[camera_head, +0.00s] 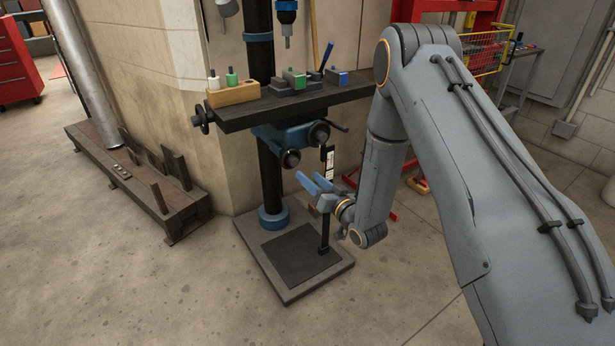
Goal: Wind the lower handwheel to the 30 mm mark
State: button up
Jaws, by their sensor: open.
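The drill press table (240,122) has a lower handwheel (290,158), a dark round wheel at the front of the blue bracket. A second dark handwheel (318,134) sits higher and to the right. A third (201,119) is on the table's left end. A white scale strip (330,165) shows just behind my gripper; its marks are too small to read. My gripper (308,179) has blue fingers, open and empty. In the picture it is just below and right of the lower handwheel, apart from it. Its wrist hides part of the dark post below the scale.
A wooden block with bottles (233,95) and a grey vise (291,88) stand on the table. The dark column (270,185) rises from the base plate (259,277). A dark bench (150,190) is at left. The floor in front is clear.

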aim_at(296, 162)
jog(key=w+a+n+b, duration=0.1)
jog(key=w+n+b, duration=0.1)
jog(key=b, duration=0.2)
jog(key=w+a+n+b, duration=0.2)
jog(key=b, duration=0.1)
jog(key=w+a+r+n+b, duration=0.1)
jog(key=w+n+b, duration=0.1)
jog(key=b, duration=0.2)
jog(key=shift+a+b, duration=0.15)
jog(key=shift+b, duration=0.2)
jog(key=c, duration=1)
